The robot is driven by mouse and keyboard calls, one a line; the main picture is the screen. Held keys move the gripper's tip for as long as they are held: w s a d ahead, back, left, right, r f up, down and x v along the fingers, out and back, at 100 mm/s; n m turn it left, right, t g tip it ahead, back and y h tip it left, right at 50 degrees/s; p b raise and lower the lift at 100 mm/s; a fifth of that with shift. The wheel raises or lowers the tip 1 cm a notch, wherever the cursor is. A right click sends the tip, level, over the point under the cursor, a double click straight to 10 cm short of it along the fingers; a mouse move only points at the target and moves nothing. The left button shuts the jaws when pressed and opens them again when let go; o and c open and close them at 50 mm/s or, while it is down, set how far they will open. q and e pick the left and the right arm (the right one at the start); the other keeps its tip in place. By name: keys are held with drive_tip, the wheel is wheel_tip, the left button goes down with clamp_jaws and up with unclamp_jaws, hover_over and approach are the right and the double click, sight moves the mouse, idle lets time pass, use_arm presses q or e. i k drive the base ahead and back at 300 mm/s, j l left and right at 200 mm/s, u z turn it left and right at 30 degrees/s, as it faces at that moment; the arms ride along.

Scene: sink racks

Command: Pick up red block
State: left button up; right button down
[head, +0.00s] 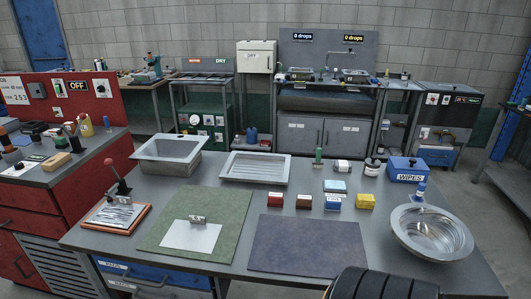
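A small red block (275,199) sits on the grey workbench, just behind the gap between the green mat and the dark blue mat. It is the leftmost of a short row of small blocks. Neither of my grippers shows in the head view, so nothing is seen touching the red block.
A blue block (333,203) and a yellow block (365,201) continue the row. A metal bowl (432,233) stands at right, a shallow tray (255,168) behind. The blue mat (308,246) is bare. A dark ridged shape (380,285) rises at the bottom edge.

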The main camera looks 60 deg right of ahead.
sight(274, 199)
drive_tip(key=z, duration=1.9)
drive_tip(key=i+j+z, duration=0.2)
drive_tip(key=j+z, duration=0.25)
drive_tip(key=i+j+z, duration=0.15)
drive_tip(key=z, duration=0.3)
drive_tip(key=j+z, duration=0.45)
drive_tip(key=i+j, duration=0.05)
drive_tip(key=j, duration=0.05)
